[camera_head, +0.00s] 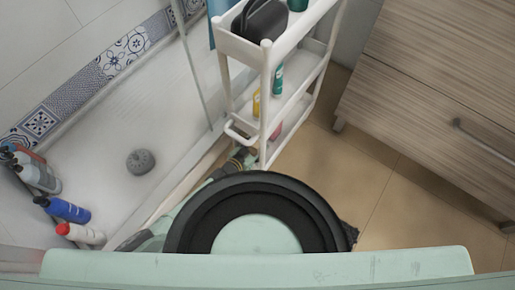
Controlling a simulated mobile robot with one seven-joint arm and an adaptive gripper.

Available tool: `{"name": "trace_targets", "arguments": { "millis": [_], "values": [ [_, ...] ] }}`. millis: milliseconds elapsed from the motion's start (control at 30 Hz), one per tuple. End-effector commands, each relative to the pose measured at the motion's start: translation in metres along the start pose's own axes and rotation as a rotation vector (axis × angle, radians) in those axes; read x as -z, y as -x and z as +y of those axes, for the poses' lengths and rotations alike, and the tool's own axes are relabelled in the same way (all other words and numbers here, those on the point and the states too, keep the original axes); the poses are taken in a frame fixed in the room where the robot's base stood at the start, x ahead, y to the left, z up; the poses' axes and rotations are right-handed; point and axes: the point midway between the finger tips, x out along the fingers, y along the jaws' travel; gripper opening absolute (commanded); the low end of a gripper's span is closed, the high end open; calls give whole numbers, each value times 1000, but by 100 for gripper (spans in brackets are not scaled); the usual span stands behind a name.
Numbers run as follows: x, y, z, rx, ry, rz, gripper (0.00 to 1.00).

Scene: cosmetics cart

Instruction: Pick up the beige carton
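I cannot make out a beige carton in the head view. The white cart (266,85) stands at the top centre, with a top tray and lower shelves. Its near side and my own body hide parts of the lower shelves. My gripper cannot be made out. Parts of my arm show beside the large dark round part of my body, close to the cart's foot.
The cart carries a black bag (262,20), a teal-and-white tube (278,80) and a yellow bottle (256,104). A shower tray (130,130) with several bottles lies left, a wooden cabinet (440,80) right. Tan floor (335,185) between cart and cabinet is clear.

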Motion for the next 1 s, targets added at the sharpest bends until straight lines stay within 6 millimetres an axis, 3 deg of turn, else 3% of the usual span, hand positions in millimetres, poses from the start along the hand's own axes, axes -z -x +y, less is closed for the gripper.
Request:
{"name": "trace_targets", "arguments": {
  "millis": [233, 800, 1000],
  "values": [
    [0, -2, -1, 1, 0, 0, 45],
    [0, -2, 0, 1, 0, 0, 8],
    [1, -2, 0, 1, 0, 1, 6]
  ]
}}
